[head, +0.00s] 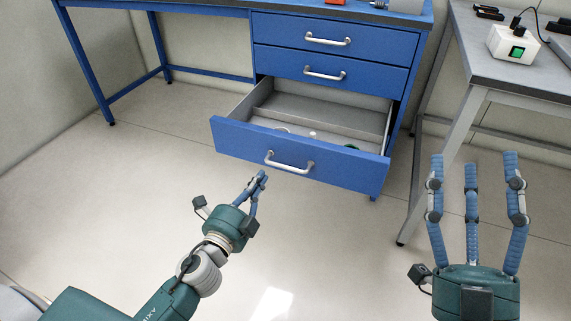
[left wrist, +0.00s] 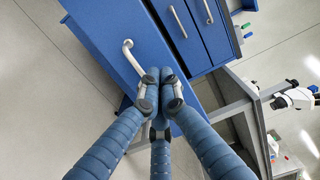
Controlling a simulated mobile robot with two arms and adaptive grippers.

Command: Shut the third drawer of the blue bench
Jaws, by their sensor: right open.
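The blue bench (head: 335,16) has a stack of drawers. Its third drawer (head: 230,138) is pulled well out, with small items inside. A silver handle (head: 290,163) is on its front. In the left wrist view the third drawer's front (left wrist: 103,38) and handle (left wrist: 131,58) show beyond my fingers. My left gripper (head: 260,178) has its fingertips together, empty, just in front of and below the drawer front; contact cannot be told. The left wrist view shows these fingertips (left wrist: 162,80) closed up, right of the handle. My right gripper (head: 472,164) is open and empty, right of the drawer.
The two drawers above, the upper (head: 380,42) and the second (head: 375,76), are shut. A grey table (head: 500,72) with a white switch box (head: 513,45) stands at the right, its leg near my right gripper. The floor (head: 130,190) in front is clear.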

